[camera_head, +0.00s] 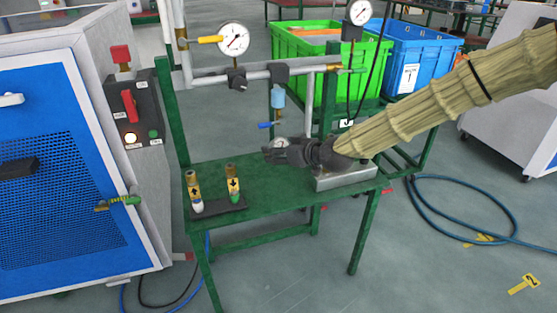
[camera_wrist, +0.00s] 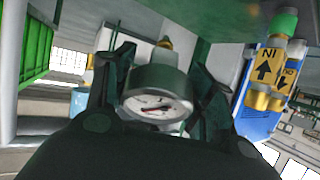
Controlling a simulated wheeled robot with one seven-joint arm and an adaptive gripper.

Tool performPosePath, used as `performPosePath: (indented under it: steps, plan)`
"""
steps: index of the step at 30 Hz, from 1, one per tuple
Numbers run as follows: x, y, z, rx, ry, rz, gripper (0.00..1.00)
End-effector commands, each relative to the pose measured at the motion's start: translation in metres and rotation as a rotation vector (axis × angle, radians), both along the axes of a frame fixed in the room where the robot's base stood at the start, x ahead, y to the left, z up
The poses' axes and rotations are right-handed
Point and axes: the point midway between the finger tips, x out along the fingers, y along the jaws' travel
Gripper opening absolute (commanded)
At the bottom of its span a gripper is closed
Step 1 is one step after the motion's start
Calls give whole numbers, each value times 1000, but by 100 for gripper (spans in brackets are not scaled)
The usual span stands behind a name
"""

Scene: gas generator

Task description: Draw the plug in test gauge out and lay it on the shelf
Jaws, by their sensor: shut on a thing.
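My gripper (camera_head: 270,151) is shut on the test gauge (camera_wrist: 158,95), a round dark-rimmed gauge with a white dial and a red needle. In the wrist view the gauge sits between both fingers (camera_wrist: 155,85), with a short brass stem (camera_wrist: 165,43) beyond it. The stem's end shows no clear connection to anything. In the head view part of the gauge (camera_head: 282,143) shows among the dark fingers, above the green shelf (camera_head: 265,192). Whether it touches the shelf is hard to tell.
Two brass fittings with yellow arrow tags (camera_head: 194,188) (camera_head: 233,183) stand on a black base at the shelf's left. A silver block (camera_head: 346,176) lies under my wrist. Pipes with a gauge (camera_head: 233,39) and blue-handled valve (camera_head: 266,125) stand behind. The shelf's front middle is clear.

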Motion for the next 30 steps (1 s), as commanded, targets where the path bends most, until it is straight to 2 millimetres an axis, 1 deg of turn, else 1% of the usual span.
performPosePath:
  steps: [5, 20, 30]
  plan:
    - [5, 0, 3, 13, -14, 8, 12]
    - [4, 0, 4, 11, -14, 9, 12]
    - [4, 0, -19, 11, -13, 9, 12]
